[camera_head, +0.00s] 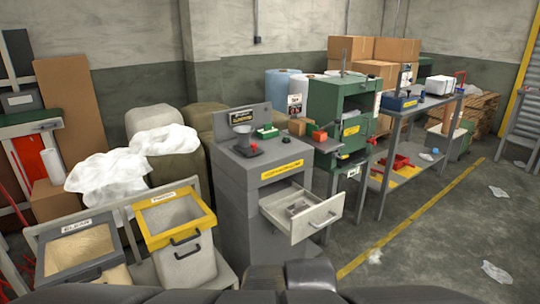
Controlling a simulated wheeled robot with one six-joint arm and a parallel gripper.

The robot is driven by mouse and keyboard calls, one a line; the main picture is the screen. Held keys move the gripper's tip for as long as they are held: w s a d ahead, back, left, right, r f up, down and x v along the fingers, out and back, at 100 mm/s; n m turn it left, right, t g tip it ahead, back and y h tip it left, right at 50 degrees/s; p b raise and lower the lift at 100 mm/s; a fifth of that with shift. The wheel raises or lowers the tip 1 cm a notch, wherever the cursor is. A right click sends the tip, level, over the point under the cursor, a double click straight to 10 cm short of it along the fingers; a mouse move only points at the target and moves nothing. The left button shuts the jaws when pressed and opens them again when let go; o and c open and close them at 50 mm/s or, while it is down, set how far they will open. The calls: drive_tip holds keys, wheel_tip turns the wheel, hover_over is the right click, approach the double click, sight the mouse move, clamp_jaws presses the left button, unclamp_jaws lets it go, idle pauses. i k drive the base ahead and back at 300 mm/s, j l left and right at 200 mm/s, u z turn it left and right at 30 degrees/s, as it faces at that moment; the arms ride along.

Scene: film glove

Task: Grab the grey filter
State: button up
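No thing can be surely told as the grey filter at this size. A small grey item (298,209) lies inside the open drawer (315,223) of a grey cabinet (232,203); it is too small to tell what it is. A grey cup-like piece (243,134) stands on a dark base with a red part on top of the same cabinet. My gripper is not in view; only dark parts of my own body show along the bottom edge.
A green cabinet (334,98) and a metal workbench (416,108) stand right of the grey cabinet. A yellow-rimmed bin (207,221) and a bin with tan contents (113,266) stand at left. Open floor (440,235) with scattered plastic scraps lies at right.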

sight(299, 206)
drive_tip(key=i+u, duration=0.15)
drive_tip(key=i, duration=0.4)
drive_tip(key=i+l+u, duration=0.15)
drive_tip(key=i, duration=0.4)
drive_tip(key=i+l+u, duration=0.1)
drive_tip(key=i+l, duration=0.15)
drive_tip(key=i, duration=0.3)
